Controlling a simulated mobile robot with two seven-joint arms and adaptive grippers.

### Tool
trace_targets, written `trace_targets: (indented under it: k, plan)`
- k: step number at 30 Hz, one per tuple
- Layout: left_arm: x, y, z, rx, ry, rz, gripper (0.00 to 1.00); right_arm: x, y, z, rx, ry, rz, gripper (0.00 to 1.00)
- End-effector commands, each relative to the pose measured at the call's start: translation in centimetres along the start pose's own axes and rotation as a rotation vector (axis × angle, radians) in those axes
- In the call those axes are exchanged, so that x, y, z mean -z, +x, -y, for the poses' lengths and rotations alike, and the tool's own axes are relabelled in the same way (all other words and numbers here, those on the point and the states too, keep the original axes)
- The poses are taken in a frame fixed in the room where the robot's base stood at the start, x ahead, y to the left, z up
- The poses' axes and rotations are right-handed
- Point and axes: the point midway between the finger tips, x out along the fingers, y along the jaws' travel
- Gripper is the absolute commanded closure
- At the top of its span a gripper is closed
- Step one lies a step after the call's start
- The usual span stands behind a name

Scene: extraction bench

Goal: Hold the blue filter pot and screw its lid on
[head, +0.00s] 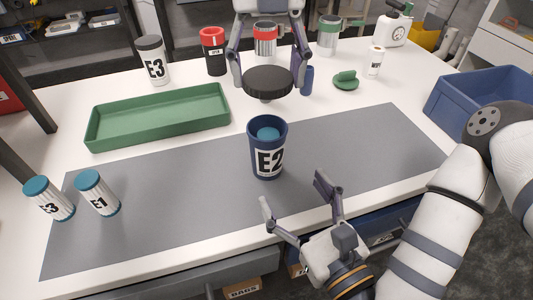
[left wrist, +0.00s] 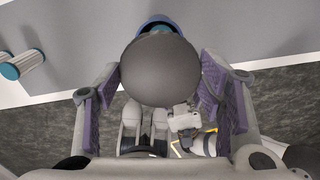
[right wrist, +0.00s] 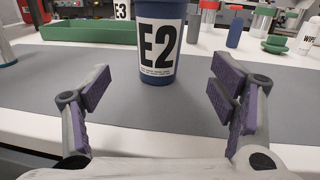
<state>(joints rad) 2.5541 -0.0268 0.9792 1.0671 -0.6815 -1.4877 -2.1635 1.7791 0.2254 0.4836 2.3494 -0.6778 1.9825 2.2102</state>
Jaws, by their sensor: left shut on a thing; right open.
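The blue filter pot (head: 265,176), labelled E2, stands upright and open on the grey mat. A rounded blue top (head: 268,134) shows inside its mouth. The pot fills the middle of the right wrist view (right wrist: 160,75). My left gripper (head: 269,76) is shut on the round black lid (head: 268,80), held above and a little behind the pot, apart from it. In the left wrist view the lid (left wrist: 160,70) covers most of the pot. My right gripper (head: 294,197) is open and empty, low in front of the pot, its fingers pointing toward it without touching.
A green tray (head: 160,131) lies back left. Two teal-capped cartridges, E3 (head: 50,200) and E1 (head: 98,195), stand front left. A blue bin (head: 470,100) is right. The mat (head: 190,220) around the pot is clear.

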Motion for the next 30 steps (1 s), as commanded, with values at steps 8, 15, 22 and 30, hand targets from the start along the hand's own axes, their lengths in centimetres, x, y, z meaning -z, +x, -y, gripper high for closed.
trace_targets:
  k: [8, 15, 22, 30]
  plan:
    - [0.0, 0.0, 0.0, 0.000, -0.001, 0.000, 0.54, -0.2, 5.3, 0.0, 0.000, -0.004, 0.005, 0.22]
    - [0.0, 0.0, 0.0, 0.000, -0.001, 0.000, 0.54, -0.1, 9.5, 0.0, -0.001, -0.002, 0.003, 0.22]
    - [0.0, 0.0, 0.0, 0.000, -0.001, 0.000, 0.54, -0.1, 11.2, 0.0, -0.001, -0.001, 0.000, 0.22]
    - [0.0, 0.0, 0.0, 0.000, -0.001, 0.000, 0.54, 0.0, 11.3, 0.0, 0.000, -0.001, 0.000, 0.22]
